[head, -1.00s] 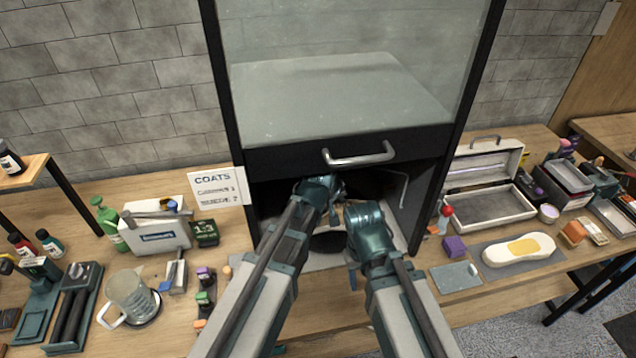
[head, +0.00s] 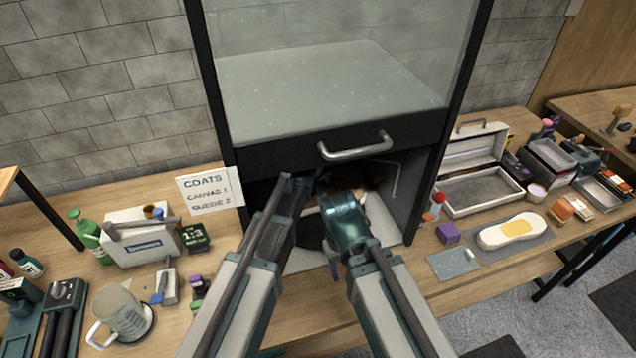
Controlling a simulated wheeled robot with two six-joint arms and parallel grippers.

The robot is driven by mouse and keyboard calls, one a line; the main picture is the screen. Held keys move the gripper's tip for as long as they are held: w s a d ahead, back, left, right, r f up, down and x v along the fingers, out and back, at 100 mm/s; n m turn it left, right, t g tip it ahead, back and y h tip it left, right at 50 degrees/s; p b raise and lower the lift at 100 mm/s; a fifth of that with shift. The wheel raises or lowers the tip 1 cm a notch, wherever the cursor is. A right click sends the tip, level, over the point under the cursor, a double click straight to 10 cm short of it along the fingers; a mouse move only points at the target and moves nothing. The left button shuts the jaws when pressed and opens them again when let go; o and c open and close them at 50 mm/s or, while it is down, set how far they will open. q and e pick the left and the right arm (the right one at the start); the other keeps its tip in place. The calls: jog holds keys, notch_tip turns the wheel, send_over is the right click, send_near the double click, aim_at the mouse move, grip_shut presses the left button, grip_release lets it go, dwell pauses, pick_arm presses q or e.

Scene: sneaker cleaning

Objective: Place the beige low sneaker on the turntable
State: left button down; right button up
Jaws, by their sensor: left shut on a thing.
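A small tan and white part of the beige low sneaker (head: 352,196) shows inside the open booth, between my two wrists. Most of the shoe is hidden by my arms. The turntable (head: 311,234) is a dark disc on the booth floor, partly covered by my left arm. My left gripper (head: 318,184) reaches into the booth and is shut on the sneaker; its fingertips are mostly hidden. My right gripper (head: 340,245) is at the booth opening, right of the left one. Its fingers are too hidden to tell their state. Whether the shoe touches the disc cannot be seen.
The raised glass door with its handle (head: 356,148) hangs just above my wrists. The booth's right wall (head: 420,195) stands close beside my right arm. A COATS sign (head: 209,191) is at the left. A white and yellow piece (head: 510,231) lies on a mat at right.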

pick_arm(q)
jog(key=shift+w+a+f, duration=0.1)
jog(key=shift+a+f, duration=0.05)
jog(key=shift+f, duration=0.05)
jog(key=shift+f+b, duration=0.45)
jog(key=shift+b, duration=0.2)
pick_arm(e)
jog(key=shift+w+f, duration=0.1)
jog(key=shift+f, duration=0.55)
pick_arm(q)
jog(key=c, duration=0.6)
grip_release()
jog(key=shift+r, duration=0.15)
pick_arm(e)
jog(key=shift+r, duration=0.15)
